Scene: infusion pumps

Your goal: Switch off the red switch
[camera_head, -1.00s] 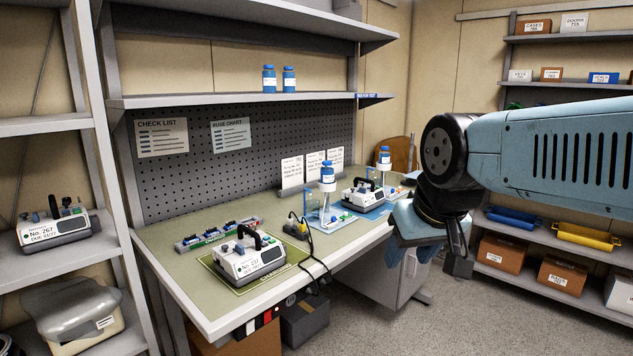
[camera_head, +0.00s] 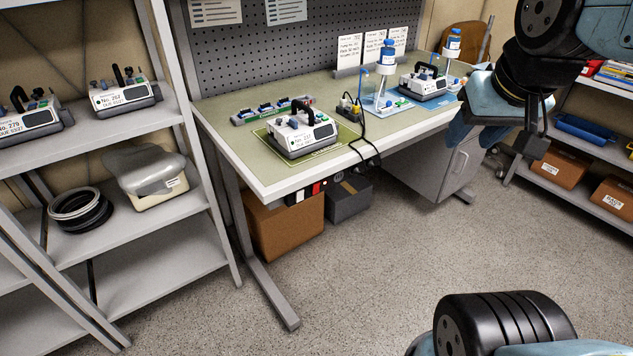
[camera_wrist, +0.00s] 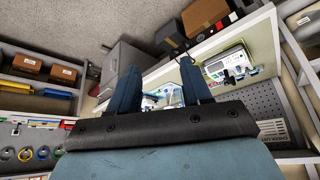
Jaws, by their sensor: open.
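The small red switch (camera_head: 315,188) sits in a row with dark and white pieces under the front edge of the workbench (camera_head: 262,186). Its on or off position is too small to tell. In the wrist view a small red spot (camera_wrist: 233,17) shows by the bench edge, probably this switch. My gripper (camera_wrist: 158,72) is open and empty, its two dark blue fingers apart. In the head view my gripper (camera_head: 462,138) hangs pointing down in front of the bench's right part, well to the right of the switch and apart from it.
An infusion pump (camera_head: 302,134) stands on a green mat near the bench's front edge. Black cables (camera_head: 366,150) hang over the edge right of the switch. Brown (camera_head: 285,225) and grey (camera_head: 348,200) boxes stand below. A shelf rack (camera_head: 205,190) is at left. The floor in front is clear.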

